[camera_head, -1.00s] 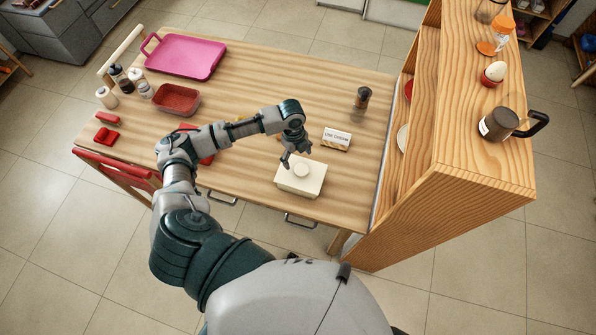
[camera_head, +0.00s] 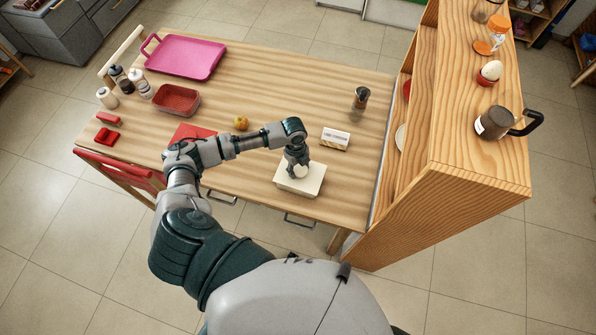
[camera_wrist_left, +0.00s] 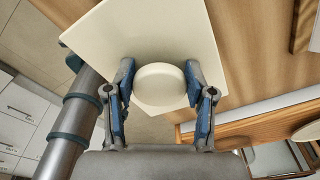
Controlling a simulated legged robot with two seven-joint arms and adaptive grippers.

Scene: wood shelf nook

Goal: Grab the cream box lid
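The cream box (camera_head: 289,184) stands near the front edge of the wooden table, its flat square lid (camera_wrist_left: 150,35) on top. The lid carries a round cream knob (camera_wrist_left: 160,84). My left gripper (camera_head: 299,170) is directly above the lid, pointing down. In the left wrist view its two blue-padded fingers (camera_wrist_left: 160,80) are spread on either side of the knob, with narrow gaps beside it; firm contact does not show. The gripper partly hides the knob in the head view. My right gripper is not in view.
A small white labelled block (camera_head: 335,138) and a dark-topped shaker (camera_head: 361,98) stand behind the box. A tall wooden shelf (camera_head: 450,150) borders the table on the right.

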